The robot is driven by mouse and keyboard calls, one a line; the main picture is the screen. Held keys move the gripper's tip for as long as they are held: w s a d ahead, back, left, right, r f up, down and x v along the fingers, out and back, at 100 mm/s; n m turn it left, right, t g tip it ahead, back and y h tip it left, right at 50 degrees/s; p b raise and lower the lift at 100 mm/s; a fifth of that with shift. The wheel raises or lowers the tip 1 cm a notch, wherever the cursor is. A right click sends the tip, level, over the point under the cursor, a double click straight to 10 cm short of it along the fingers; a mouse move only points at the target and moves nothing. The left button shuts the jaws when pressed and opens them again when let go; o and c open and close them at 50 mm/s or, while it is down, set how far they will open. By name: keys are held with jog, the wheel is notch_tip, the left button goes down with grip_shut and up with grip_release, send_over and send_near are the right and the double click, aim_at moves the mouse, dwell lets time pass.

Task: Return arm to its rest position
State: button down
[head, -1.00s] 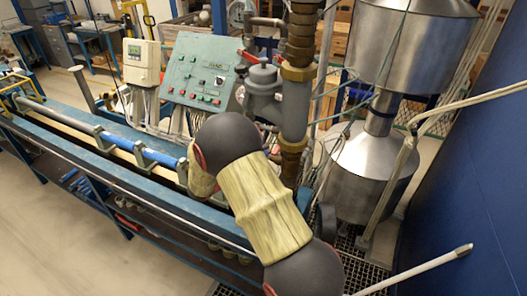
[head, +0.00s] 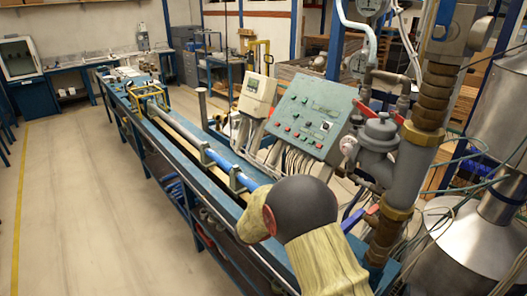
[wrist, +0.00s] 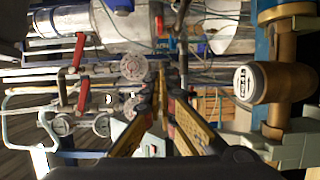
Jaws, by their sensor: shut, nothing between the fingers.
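My arm (head: 318,235), with dark round joints and a yellowish sleeve, shows at the bottom of the head view. It stands in front of the blue bench and below the control panel. My gripper is out of sight in the head view. In the wrist view my gripper (wrist: 168,112) shows as two yellow-and-dark fingers reaching away from the camera. The fingers are shut and hold nothing. They point toward pipes and gauges, and no contact with these is visible.
A long blue bench (head: 165,128) carries a blue pipe. A green control panel (head: 311,112) and a cream meter box (head: 257,94) stand behind it. Thick grey and brass piping (head: 413,165) and a steel tank (head: 462,236) stand at right. The floor (head: 75,170) at left is clear.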

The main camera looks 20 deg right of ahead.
jog(key=s+f+n+g+y, duration=0.2)
jog(key=s+f+n+y, duration=0.1)
jog(key=s+f, duration=0.4)
jog(key=s+a+f+g+y, duration=0.2)
jog(key=s+a+y, duration=0.55)
jog(key=s, duration=0.25)
jog(key=s+a+r+m+t+y+b, duration=0.1)
jog(key=s+a+r+t+y, duration=0.25)
jog(key=a, duration=0.25)
jog(key=s+a+r+m+t+y+b, duration=0.1)
jog(key=s+a+r+t+y+b, duration=0.2)
jog(key=a, duration=0.4)
jog(key=s+a+r+m+t+y, duration=0.1)
jog(key=s+r+t, duration=0.1)
jog(key=s+r, duration=0.2)
notch_tip(320, 180, up, 4)
jog(key=shift+a+f, duration=0.15)
jog(key=shift+f, duration=0.1)
jog(key=shift+s+t, duration=0.1)
jog(key=shift+t, duration=0.15)
